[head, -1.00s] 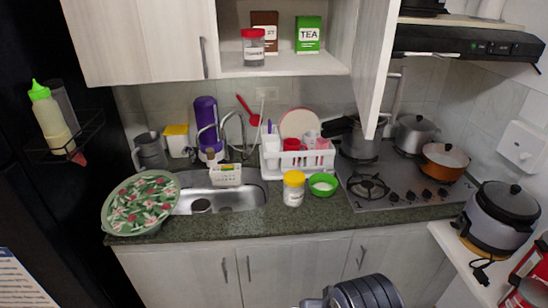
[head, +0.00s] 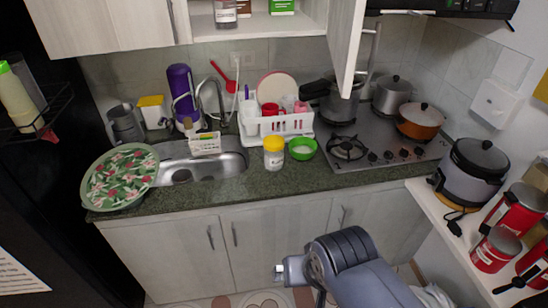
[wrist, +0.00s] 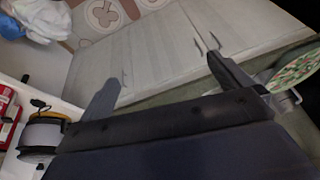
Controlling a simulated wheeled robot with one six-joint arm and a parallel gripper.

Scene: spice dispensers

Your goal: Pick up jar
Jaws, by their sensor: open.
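A clear jar with a yellow lid and pale contents (head: 273,158) stands upright on the dark counter, in front of the dish rack. Another jar (head: 225,14), with a dark label, stands on the open cabinet shelf, its top cut off by the frame. My arm is low in the head view, in front of the lower cabinets and below the counter. My gripper (wrist: 162,70) is open in the wrist view, its two fingers spread with nothing between them. Neither jar shows in the wrist view.
A green bowl of white contents (head: 301,148) stands just right of the yellow-lidded jar. The sink (head: 205,167) is to its left, the stove (head: 375,148) to its right. The open cabinet door (head: 350,45) hangs above. A side shelf (head: 455,230) holds a cooker and red cans.

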